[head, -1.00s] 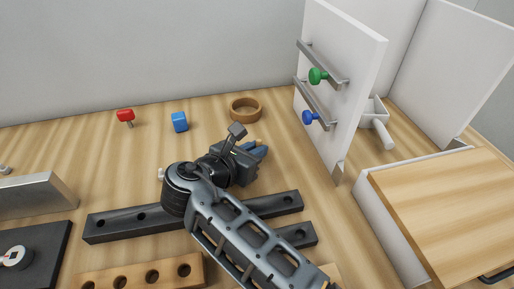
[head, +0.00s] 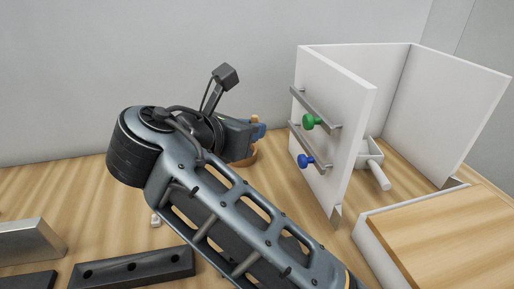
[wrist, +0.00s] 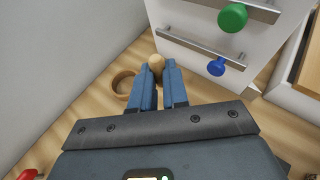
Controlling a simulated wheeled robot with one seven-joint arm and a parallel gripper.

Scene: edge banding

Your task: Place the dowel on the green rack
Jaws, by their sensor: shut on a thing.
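My gripper (wrist: 157,80) is shut on the light wooden dowel (wrist: 156,62), whose round end shows between the blue fingertips in the wrist view. In the head view my gripper (head: 260,131) is raised left of the white upright panel, and my arm hides most of what it holds. Two grey rails are fixed on the panel. The upper rail (head: 318,107) carries a green knob (head: 311,121), which also shows in the wrist view (wrist: 232,17). The lower rail carries a blue knob (head: 305,160). The dowel is apart from both rails.
A wooden ring (wrist: 123,82) lies on the table below my gripper. A white handled container (head: 369,156) stands behind the panel (head: 349,100). A wood-topped white box (head: 440,235) is at right. A black drilled bar (head: 133,267) lies at front left.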

